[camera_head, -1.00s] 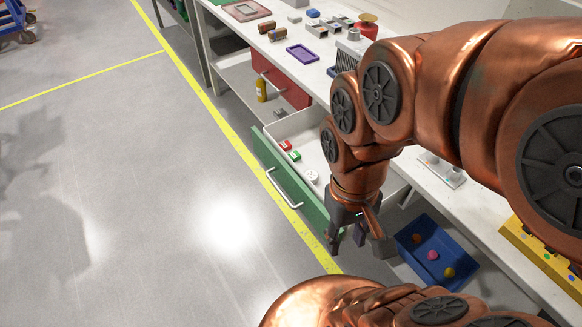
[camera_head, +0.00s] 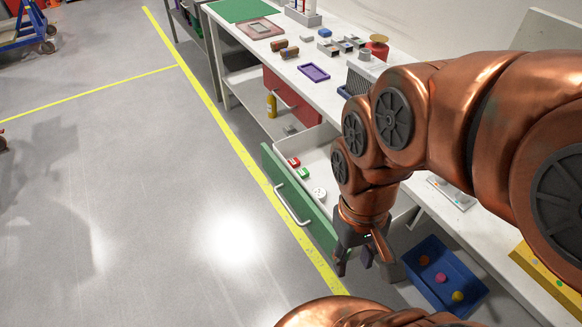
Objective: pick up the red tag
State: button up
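The red tag (camera_head: 294,162) is a small red block lying in the open white drawer (camera_head: 318,161) with the green front (camera_head: 290,185). A green tag (camera_head: 303,173) and a round white piece (camera_head: 319,193) lie near it in the same drawer. My gripper (camera_head: 354,268) points down outside the drawer, to the lower right of the red tag and apart from it. Its fingers are spread and nothing shows between them. My arm hides the right part of the drawer.
A blue bin (camera_head: 445,272) with several coloured balls stands at the lower right. The workbench (camera_head: 290,60) above the drawer carries a purple tray (camera_head: 314,72) and other small parts. A yellow bottle (camera_head: 271,106) stands on a lower shelf.

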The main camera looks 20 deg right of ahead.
aim_at(295, 162)
jog(key=k, duration=1.2)
jog(key=u, duration=0.95)
jog(key=i, duration=1.5)
jog(key=z, duration=0.4)
